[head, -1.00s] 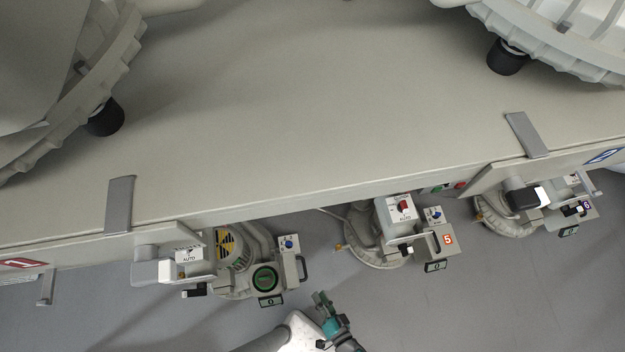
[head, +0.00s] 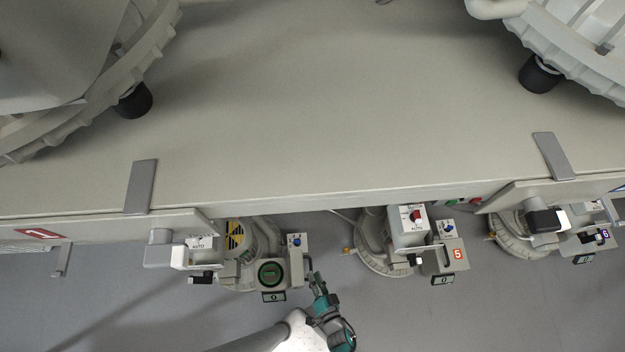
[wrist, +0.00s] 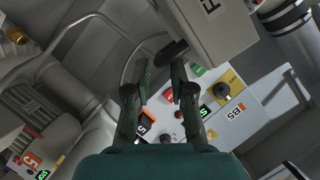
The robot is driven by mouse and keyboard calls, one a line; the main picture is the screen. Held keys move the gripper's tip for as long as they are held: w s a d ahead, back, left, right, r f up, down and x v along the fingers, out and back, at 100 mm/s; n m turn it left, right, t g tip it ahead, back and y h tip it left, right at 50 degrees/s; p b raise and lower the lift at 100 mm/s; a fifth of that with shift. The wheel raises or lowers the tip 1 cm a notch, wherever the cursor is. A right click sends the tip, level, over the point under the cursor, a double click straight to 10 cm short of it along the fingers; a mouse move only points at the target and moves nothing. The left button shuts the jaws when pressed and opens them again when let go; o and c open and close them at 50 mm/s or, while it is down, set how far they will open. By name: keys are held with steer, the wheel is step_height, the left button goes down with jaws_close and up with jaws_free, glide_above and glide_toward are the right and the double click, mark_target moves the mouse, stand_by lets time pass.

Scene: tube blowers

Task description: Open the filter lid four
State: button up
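In the head view, the left blower unit has a green round part (head: 270,273) exposed. Beside it, a grey box-like lid (head: 297,257) with a dark handle (head: 307,268) stands on its right side, apparently raised. I take it for filter lid four; no number on it is readable. My gripper (head: 317,281) is just below and right of that handle. In the wrist view, my gripper (wrist: 162,74) is open, its fingers apart with nothing clearly held. A dark part (wrist: 172,50) of a grey box (wrist: 215,32) lies just beyond the fingertips; contact cannot be told.
The middle unit has a closed lid marked 5 (head: 459,254). A unit marked 6 (head: 601,236) stands at the far right. A long grey panel (head: 330,130) runs above the units. Grey floor (head: 480,315) is clear at lower right.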

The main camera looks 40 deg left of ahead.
steer(key=shift+x, duration=1.3)
jaws_close()
